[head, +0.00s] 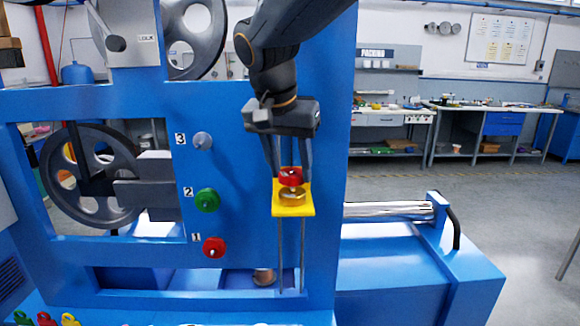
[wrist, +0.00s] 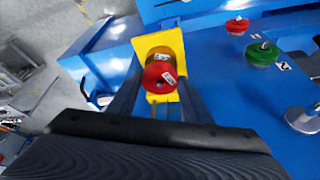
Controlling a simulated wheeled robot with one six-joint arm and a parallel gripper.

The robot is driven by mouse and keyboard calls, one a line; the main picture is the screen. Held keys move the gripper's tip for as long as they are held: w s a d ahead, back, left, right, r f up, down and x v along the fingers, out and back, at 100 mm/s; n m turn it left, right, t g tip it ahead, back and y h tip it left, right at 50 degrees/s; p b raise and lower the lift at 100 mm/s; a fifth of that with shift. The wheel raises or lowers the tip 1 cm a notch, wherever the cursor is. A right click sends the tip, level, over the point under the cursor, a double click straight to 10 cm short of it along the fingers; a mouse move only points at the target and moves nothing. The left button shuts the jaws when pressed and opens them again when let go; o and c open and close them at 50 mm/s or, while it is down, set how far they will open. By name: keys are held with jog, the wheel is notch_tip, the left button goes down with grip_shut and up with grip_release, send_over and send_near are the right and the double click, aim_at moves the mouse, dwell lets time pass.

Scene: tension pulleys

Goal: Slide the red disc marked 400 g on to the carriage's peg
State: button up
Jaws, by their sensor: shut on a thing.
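My gripper (head: 290,170) is shut on the red disc (head: 291,177), with a finger on each side of it. The red disc also shows in the wrist view (wrist: 160,76), with a small white label too small to read. The yellow carriage (head: 294,212) lies just below, on two thin vertical rods. A brass-coloured disc (head: 291,196) sits on the carriage, directly under the red disc. In the wrist view the carriage (wrist: 174,40) shows behind the red disc, which overlaps the brass-coloured one. I cannot see the peg clearly, nor tell whether the two discs touch.
On the blue frame (head: 240,240), left of the carriage, stick out a grey knob (head: 202,141) by 3, a green round piece (head: 207,200) by 2 and a red one (head: 214,247) by 1. A grey spoked wheel (head: 85,176) stands further left.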

jog(key=shift+f, duration=0.2)
jog(key=shift+f+b, duration=0.85)
jog(key=shift+f, duration=0.3)
jog(key=shift+f, duration=0.1)
jog(key=o, duration=1.5)
jog(key=shift+c, duration=0.2)
jog(key=b+v, duration=0.1)
jog(key=v, duration=0.7)
jog(key=shift+b, duration=0.35)
jog(key=shift+a+f, duration=0.1)
